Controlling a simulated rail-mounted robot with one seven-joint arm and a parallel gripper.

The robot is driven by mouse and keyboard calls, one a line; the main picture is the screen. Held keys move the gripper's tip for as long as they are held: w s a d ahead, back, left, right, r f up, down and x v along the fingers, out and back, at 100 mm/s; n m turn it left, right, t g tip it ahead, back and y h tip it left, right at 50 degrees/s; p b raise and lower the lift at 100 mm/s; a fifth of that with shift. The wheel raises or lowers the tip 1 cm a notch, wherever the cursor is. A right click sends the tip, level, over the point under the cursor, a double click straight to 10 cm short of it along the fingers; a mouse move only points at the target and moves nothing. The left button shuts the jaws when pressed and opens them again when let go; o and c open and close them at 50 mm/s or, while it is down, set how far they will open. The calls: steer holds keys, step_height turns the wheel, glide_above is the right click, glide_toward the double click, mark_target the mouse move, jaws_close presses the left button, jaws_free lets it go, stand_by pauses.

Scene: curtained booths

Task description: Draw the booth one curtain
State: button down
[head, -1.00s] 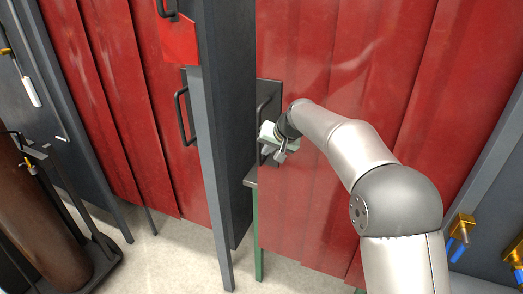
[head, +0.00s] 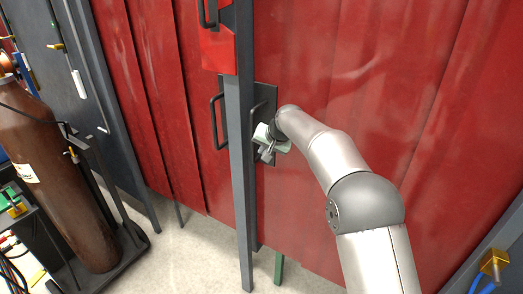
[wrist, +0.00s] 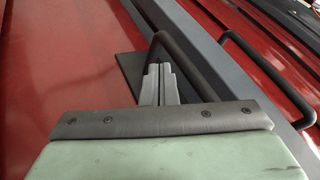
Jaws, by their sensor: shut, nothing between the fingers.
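A red curtain (head: 350,90) of wide strips hangs right of the dark grey post (head: 240,150). Its edge carries a dark plate with a black bar handle (head: 254,118), close against the post. The plate (wrist: 128,68) and handle (wrist: 185,65) also show in the wrist view. My gripper (head: 266,152) is at this handle. In the wrist view its fingers (wrist: 158,80) are shut together in front of the plate, beside the bar, with nothing between them. Whether they touch the bar I cannot tell. No booth number is legible.
Another red curtain (head: 150,100) with a black handle (head: 217,120) hangs left of the post. A brown gas cylinder (head: 55,170) stands on a cart at the left. Brass fittings with blue hoses (head: 492,265) are at the lower right. Pale floor (head: 195,250) shows between.

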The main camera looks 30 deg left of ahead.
steer(key=w+d+f+b+v, duration=0.15)
steer(key=b+v, duration=0.25)
steer(key=v, duration=0.7)
steer(key=s+d+f+m+h, duration=0.1)
steer(key=s+d, duration=0.2)
steer(key=d, duration=0.7)
steer(key=s+d+f+h, duration=0.1)
steer(key=s+d+h, duration=0.1)
steer(key=d, duration=0.8)
steer(key=s+d+f+m+h, duration=0.1)
steer(key=s+d, duration=0.2)
steer(key=d, duration=0.7)
steer(key=s+d+f+m+g+h, duration=0.1)
steer(key=s+d+f, duration=0.4)
steer(key=s+d, duration=0.4)
steer(key=s+d+f+g+h, duration=0.1)
steer(key=s+d+f, duration=0.4)
steer(key=s+d, duration=0.4)
steer(key=s, duration=0.5)
steer(key=shift+d+m+h, duration=0.3)
steer(key=shift+d+m, duration=0.05)
steer(key=shift+m, duration=0.05)
